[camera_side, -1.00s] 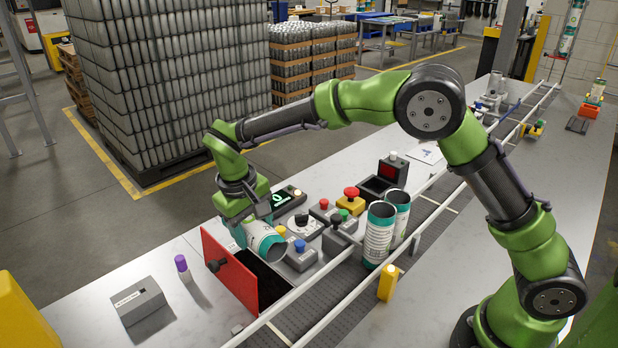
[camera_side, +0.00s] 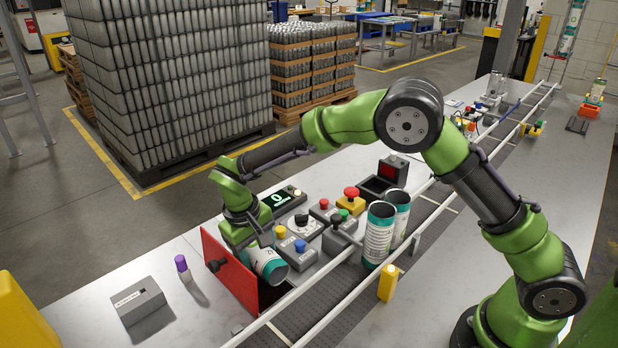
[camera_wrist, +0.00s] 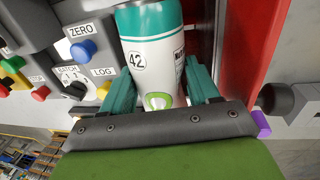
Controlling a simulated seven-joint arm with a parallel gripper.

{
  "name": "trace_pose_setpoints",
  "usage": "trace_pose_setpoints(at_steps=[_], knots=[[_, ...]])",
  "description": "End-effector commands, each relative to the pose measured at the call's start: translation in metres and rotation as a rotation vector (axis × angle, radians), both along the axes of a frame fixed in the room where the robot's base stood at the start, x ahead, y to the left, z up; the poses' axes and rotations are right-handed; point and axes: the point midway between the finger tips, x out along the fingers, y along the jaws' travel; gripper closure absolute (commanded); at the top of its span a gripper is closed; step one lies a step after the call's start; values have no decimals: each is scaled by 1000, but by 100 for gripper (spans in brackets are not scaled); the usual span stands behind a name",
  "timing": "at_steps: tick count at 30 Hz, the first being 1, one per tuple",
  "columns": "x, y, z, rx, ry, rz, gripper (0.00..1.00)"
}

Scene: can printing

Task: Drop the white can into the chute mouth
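The white can (camera_side: 266,264) with teal bands lies tilted in my gripper, its open end toward the lower right in the side view. It also shows in the wrist view (camera_wrist: 157,60), marked 42, between my gripper's two teal fingers (camera_wrist: 160,88), which are shut on its sides. The can is low over the chute mouth (camera_side: 270,293), a dark opening behind the raised red flap (camera_side: 229,272). The can and my gripper hide part of the opening. I cannot tell how far the can reaches into it.
Two more teal-banded cans (camera_side: 379,234) stand at the conveyor rails (camera_side: 322,262). Button boxes, including the blue button (camera_side: 300,246), sit close beside the held can. A purple-capped marker (camera_side: 183,267) and a grey box (camera_side: 138,300) stand left of the flap.

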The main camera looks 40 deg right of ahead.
Motion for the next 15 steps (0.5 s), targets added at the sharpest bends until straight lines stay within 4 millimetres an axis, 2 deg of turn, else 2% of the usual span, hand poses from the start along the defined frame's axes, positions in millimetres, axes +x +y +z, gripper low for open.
trace_pose_setpoints(at_steps=[1, 5, 15], knots=[[0, 0, 0, 0, 0, 0, 31], [0, 0, 0, 0, 0, 0, 12], [0, 1, 5, 0, -2, 0, 11]])
